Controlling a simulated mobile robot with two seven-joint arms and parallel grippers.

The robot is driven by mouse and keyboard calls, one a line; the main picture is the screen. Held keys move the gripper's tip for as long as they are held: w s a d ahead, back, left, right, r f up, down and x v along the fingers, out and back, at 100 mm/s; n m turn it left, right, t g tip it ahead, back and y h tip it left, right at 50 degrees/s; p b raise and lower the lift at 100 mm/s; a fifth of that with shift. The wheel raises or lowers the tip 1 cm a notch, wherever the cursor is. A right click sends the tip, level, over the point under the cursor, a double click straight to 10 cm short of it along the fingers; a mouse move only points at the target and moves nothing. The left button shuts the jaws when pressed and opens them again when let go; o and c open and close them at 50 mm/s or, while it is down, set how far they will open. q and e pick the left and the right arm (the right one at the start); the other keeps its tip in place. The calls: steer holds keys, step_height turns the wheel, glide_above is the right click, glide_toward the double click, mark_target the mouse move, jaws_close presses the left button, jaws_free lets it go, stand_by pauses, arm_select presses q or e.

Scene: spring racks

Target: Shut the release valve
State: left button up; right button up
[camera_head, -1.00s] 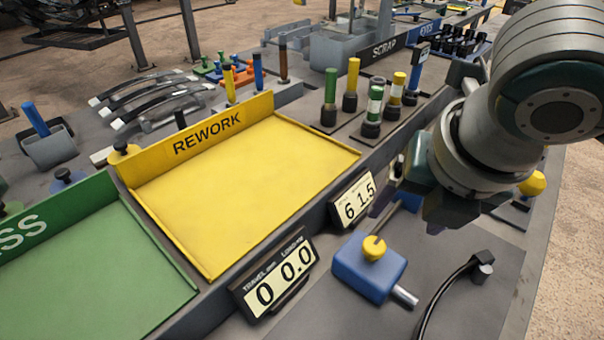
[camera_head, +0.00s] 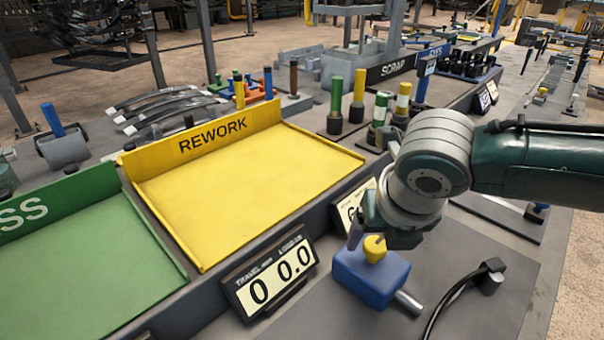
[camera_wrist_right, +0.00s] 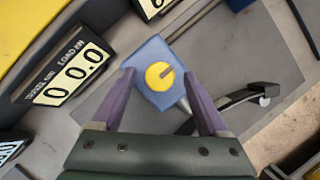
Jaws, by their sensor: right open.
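The release valve is a yellow round knob (camera_head: 374,248) on top of a blue block (camera_head: 372,277) with a metal stub at its front right. In the right wrist view the knob (camera_wrist_right: 159,75) shows a dark slot or pointer running from its middle toward the upper right, on the blue block (camera_wrist_right: 150,55). My right gripper (camera_head: 368,238) is just above and behind the knob in the head view. In the right wrist view its two purple fingers (camera_wrist_right: 160,85) are spread, one on each side of the block, with nothing held. My left gripper is not in view.
A display reading 0 0.0 (camera_head: 270,278) stands left of the block; a second display (camera_head: 352,208) is partly hidden behind my gripper. A black hose or lever (camera_head: 458,295) lies to the right. The yellow REWORK tray (camera_head: 250,185) and green tray (camera_head: 95,265) are at left.

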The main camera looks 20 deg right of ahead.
steer(key=shift+w+f, duration=0.1)
steer(key=shift+f, duration=0.1)
jaws_close()
stand_by(0.6)
